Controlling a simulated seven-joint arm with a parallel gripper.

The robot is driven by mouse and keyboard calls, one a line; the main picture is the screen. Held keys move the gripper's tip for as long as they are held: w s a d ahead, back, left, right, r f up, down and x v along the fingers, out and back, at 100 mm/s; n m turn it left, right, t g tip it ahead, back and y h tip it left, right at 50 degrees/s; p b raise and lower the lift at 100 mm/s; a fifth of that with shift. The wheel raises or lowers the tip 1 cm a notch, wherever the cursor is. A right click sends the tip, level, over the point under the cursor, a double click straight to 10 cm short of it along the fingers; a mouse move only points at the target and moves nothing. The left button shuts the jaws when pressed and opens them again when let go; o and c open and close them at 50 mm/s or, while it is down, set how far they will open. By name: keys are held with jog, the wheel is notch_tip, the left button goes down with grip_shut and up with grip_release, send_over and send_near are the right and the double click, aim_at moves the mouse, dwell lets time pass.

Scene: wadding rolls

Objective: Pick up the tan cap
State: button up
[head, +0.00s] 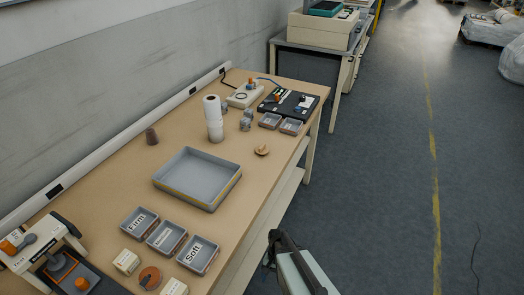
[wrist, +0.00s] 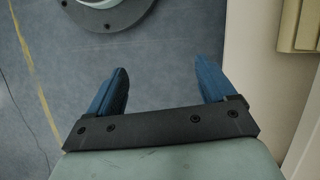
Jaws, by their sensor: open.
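The tan cap (head: 262,151) appears to be the small, light tan round piece on the wooden table, right of the large grey tray and near the table's right edge. It is small in the head view, and its fine shape is hard to make out. My gripper (wrist: 162,82) is open, with its two blue fingers apart and nothing between them. In the head view the pale green and black end of my arm shows at the bottom, off the table's right edge and well apart from the cap. The cap is not in the wrist view.
The grey tray (head: 168,184) stands mid-table. Small labelled bins (head: 166,238) stand nearer, and a brown tapered piece (head: 151,136) stands behind the tray. White rolls (head: 213,118), several small grey items and a black board (head: 305,115) are farther off. Bare table surrounds the cap.

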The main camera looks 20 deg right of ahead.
jog(key=w+d+r+m+t, duration=0.3)
jog(key=w+d+r+m, duration=0.4)
jog(key=w+d+r, duration=0.6)
jog(key=w+d+r+m+t, duration=0.4)
jog(key=w+d+r+m, duration=0.5)
jog(key=w+d, duration=0.5)
jog(key=w+a+r+m, duration=0.1)
jog(key=w+a+r, duration=0.1)
jog(key=r, duration=0.6)
jog(key=w+a+r, duration=0.1)
jog(key=w+r, duration=0.1)
jog(key=r, duration=0.6)
jog(key=w+a+r+m+y, duration=0.1)
jog(key=w+a+r+m, duration=0.15)
jog(key=a+r, duration=1.1)
send_over(262, 146)
jog(key=d, duration=0.1)
jog(key=f, duration=0.7)
jog(key=shift+s+d+f, duration=0.15)
jog(key=shift+s+f, duration=0.05)
jog(key=shift+f, duration=0.2)
jog(key=shift+s+x, duration=0.15)
jog(key=shift+x, duration=1.15)
jog(key=shift+s+x, duration=0.15)
jog(key=shift+x, duration=1.15)
jog(key=shift+f, duration=0.15)
jog(key=shift+c, duration=0.2)
